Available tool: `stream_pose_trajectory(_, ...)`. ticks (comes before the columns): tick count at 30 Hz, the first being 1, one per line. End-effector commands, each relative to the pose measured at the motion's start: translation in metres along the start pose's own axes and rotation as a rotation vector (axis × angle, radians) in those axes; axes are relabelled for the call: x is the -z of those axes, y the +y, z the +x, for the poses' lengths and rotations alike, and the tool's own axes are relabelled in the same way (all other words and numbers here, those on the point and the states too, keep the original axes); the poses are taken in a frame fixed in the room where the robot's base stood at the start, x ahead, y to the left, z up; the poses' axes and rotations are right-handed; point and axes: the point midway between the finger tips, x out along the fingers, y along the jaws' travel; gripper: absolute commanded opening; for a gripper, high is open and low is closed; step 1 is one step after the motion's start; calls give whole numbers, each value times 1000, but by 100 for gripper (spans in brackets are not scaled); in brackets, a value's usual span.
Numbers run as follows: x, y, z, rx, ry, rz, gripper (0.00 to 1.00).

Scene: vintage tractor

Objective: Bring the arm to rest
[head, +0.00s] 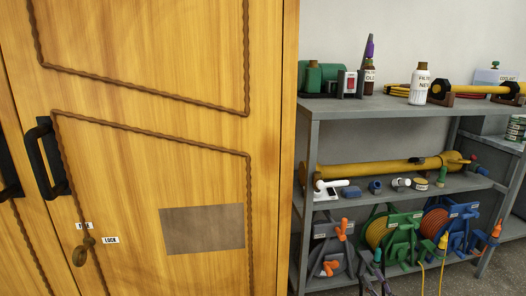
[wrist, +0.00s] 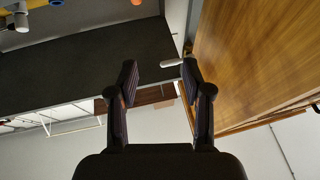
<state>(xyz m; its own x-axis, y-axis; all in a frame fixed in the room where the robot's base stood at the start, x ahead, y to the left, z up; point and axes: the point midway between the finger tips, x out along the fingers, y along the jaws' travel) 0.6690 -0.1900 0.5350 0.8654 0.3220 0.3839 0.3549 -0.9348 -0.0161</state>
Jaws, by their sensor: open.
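My gripper (wrist: 160,75) shows in the wrist view with its two dark fingers spread apart and nothing between them. The wrist view looks tilted, with a wooden panel (wrist: 260,55) to the right of the fingers and a dark flat surface (wrist: 90,65) to the left. A small light-coloured piece shows behind the right fingertip; I cannot tell what it is. In the head view my gripper cannot be made out clearly.
A wooden cabinet (head: 150,160) with a black handle (head: 45,158) and a "LOCK" label fills the left of the head view. A grey shelf (head: 400,108) on the right holds bottles, a yellow tube (head: 380,170) and several hose reels (head: 390,235). Some floor shows at lower right.

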Motion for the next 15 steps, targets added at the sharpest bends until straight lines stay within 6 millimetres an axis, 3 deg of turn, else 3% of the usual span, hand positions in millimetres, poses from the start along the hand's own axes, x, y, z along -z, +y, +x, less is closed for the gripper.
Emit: stream_pose_trajectory(15,14,9,36,-9,-149,-61,50)
